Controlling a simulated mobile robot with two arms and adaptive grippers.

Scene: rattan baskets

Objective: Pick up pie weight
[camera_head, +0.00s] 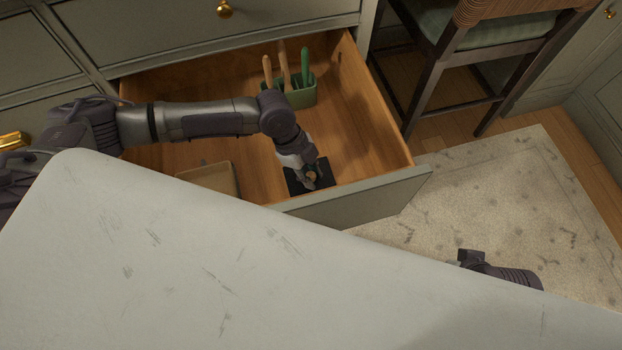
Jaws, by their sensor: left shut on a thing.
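My left gripper (310,182) reaches down into the open wooden drawer (355,125), near its front panel. It is shut on a small brownish thing, which I take to be the pie weight; the fingers hide most of it and its shape is unclear. A flat black square item (323,167) lies on the drawer floor right under and around the fingertips. I cannot tell whether the held thing touches it.
A green holder (300,97) with several upright handled tools stands at the drawer's back. A tan tray or board (208,178) lies left of my gripper. The drawer front (365,203) and pale counter (180,260) border the space. A chair (470,45) stands right.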

